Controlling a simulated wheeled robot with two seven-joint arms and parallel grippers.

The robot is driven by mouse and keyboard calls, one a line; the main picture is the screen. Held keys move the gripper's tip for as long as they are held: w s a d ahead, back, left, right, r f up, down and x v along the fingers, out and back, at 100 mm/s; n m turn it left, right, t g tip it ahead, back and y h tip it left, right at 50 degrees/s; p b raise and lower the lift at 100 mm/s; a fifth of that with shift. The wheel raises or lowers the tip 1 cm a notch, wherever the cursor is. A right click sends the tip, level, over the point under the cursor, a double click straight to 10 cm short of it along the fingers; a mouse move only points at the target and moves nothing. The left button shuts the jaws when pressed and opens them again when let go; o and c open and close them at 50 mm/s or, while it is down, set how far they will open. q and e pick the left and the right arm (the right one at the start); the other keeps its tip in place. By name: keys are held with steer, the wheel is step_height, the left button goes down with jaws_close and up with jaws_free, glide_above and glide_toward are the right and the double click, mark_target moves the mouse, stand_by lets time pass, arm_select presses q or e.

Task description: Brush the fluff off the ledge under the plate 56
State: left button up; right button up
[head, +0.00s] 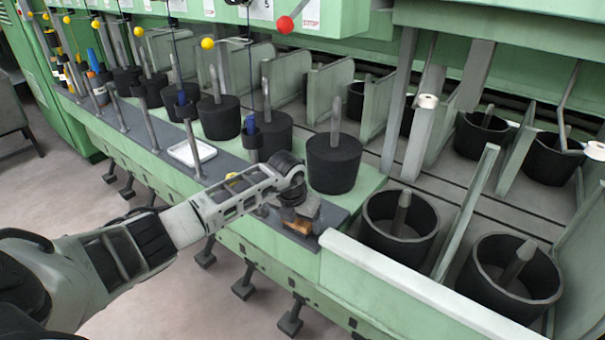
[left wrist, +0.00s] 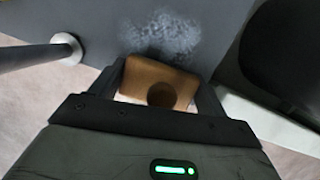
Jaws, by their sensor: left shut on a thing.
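My left gripper (head: 300,212) is shut on a brown wooden brush (head: 297,224), over the near end of the dark grey ledge. In the left wrist view the brush (left wrist: 145,76) sits between the two fingers, with a dark round spot on its face. Pale grey fluff (left wrist: 165,36) lies on the ledge (left wrist: 100,15) just beyond the brush. Whether bristles touch the ledge is hidden. In the head view the fluff is not visible, hidden around the gripper. A number plate (head: 262,9) is cut off at the top; I cannot read 56 on it. My right gripper is not in view.
Metal posts (head: 192,148) rise from the ledge; one post (left wrist: 40,55) stands left of the brush. A black can (head: 333,165) stands behind my gripper. A white tray (head: 190,152) lies farther along.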

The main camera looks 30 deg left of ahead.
arm_select(q)
step_height(320, 180, up, 2)
steer(key=shift+w+r+p, duration=0.1)
steer(key=shift+r+p, duration=0.1)
steer(key=shift+p, duration=0.1)
steer(key=shift+w+r+p, duration=0.1)
steer(key=shift+r+p, duration=0.8)
steer(key=shift+r, duration=0.15)
step_height(320, 180, up, 3)
steer(key=shift+p, duration=1.1)
steer(key=shift+r, duration=0.15)
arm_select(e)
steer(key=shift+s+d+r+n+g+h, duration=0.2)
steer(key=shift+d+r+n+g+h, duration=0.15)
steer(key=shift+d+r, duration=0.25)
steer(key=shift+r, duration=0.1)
